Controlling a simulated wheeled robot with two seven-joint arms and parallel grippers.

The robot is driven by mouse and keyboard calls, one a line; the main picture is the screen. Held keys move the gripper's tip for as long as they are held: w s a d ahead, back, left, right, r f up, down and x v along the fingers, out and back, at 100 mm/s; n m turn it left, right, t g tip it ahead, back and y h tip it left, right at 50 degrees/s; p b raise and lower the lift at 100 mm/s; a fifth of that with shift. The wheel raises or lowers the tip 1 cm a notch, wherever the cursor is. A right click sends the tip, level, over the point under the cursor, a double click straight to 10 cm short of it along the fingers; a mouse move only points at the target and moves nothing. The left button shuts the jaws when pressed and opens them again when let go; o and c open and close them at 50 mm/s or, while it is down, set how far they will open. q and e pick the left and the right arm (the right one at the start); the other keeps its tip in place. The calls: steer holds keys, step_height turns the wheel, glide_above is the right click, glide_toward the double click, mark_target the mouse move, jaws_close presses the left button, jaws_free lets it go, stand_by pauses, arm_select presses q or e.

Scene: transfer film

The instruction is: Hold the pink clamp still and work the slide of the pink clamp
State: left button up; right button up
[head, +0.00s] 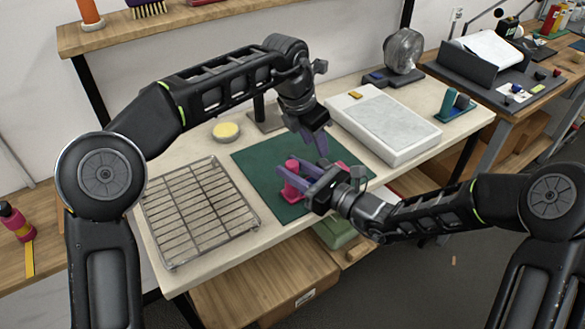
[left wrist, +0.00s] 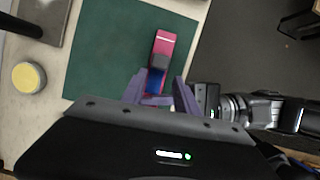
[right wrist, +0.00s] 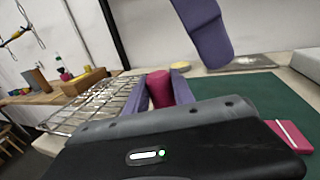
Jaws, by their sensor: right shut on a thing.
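The pink clamp (head: 292,188) stands on the green mat (head: 256,163), with a pink upright part and a pink bar. In the left wrist view the clamp (left wrist: 164,42) shows a dark grey block and a blue part on its bar. My right gripper (head: 293,177) is shut on the clamp's rounded pink part, which shows between its fingers in the right wrist view (right wrist: 158,92). My left gripper (head: 314,146) points down over the mat, above and behind the clamp. Its fingers are apart in the left wrist view (left wrist: 159,88), with nothing between them gripped.
A wire rack (head: 200,210) lies left of the mat. A yellow-topped round tin (head: 226,131) and a dark stand are behind it. A white tray-like slab (head: 383,128) is right of the mat. The bench's front edge is close to the clamp.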

arm_select(q)
steer(key=shift+c, duration=0.2)
stand_by(0.3)
steer(key=shift+s+a+r, duration=0.1)
steer(key=shift+a, duration=0.05)
steer(key=shift+c, duration=1.4)
steer(key=shift+s+a+r+m+g+y, duration=0.15)
steer(key=shift+s+a+r+g, duration=0.1)
steer(key=shift+a, duration=0.15)
steer(key=shift+s+a+r+m+g+y, duration=0.15)
steer(key=shift+a+g, duration=0.1)
steer(key=shift+a, duration=0.1)
jaws_close()
